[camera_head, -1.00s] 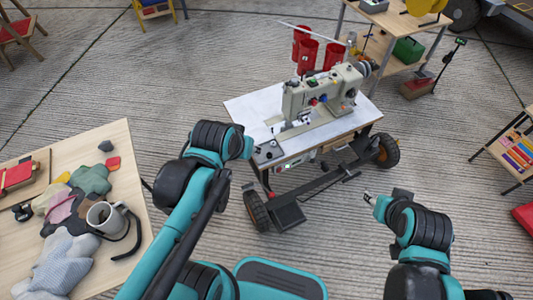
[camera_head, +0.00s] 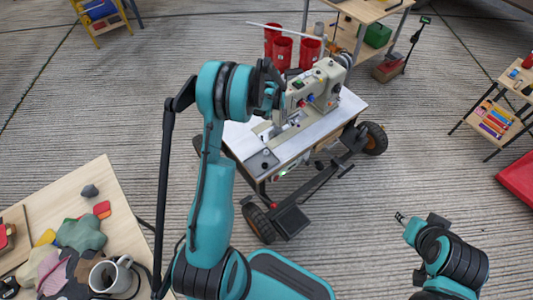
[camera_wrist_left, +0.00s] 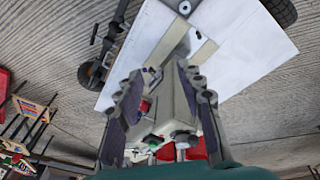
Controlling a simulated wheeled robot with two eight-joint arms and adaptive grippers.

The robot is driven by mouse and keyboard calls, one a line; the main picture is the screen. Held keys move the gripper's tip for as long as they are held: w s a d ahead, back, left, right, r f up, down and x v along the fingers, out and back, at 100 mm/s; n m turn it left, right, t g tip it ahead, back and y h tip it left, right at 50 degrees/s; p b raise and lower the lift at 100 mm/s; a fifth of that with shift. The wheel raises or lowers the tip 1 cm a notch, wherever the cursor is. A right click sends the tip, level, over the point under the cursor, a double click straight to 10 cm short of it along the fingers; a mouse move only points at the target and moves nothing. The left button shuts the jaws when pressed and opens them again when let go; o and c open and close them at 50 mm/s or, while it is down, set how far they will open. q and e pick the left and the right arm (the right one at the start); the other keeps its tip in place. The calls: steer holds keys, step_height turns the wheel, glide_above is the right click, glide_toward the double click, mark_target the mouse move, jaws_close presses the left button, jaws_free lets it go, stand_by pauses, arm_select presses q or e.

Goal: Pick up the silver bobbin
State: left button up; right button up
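A small silver ring-shaped piece with a dark centre, which looks like the bobbin (camera_wrist_left: 184,7), lies near the top edge of the left wrist view, by the dark tray. In the head view, the tray (camera_head: 262,163) is at the near-left corner of the white sewing table (camera_head: 233,138); the bobbin is too small to make out clearly there. My left gripper (camera_head: 272,88) is above the table beside the sewing machine. In the left wrist view its fingers (camera_wrist_left: 160,85) are apart and empty. My right gripper (camera_head: 400,217) is right of the table, away from it; its opening is unclear.
The beige sewing machine (camera_head: 314,90) stands on the table close to my left gripper. Red thread cones (camera_head: 282,52) stand behind it. A wooden table with cloths and a grey mug (camera_head: 110,275) is at lower left.

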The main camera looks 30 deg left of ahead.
arm_select(q)
steer(key=a+f+n, duration=0.1)
steer(key=a+f, duration=0.3)
steer(key=f, duration=0.9)
steer(key=g+b, duration=0.1)
glide_above(265, 152)
steer(key=shift+h, duration=0.3)
step_height(265, 152, down, 10)
steer(key=shift+a+f, duration=0.1)
steer(key=f+b, duration=0.3)
steer(key=f, duration=0.2)
steer(key=shift+d, duration=0.2)
steer(key=shift+f, duration=0.15)
steer(key=c, duration=0.5)
steer(key=shift+c, duration=0.2)
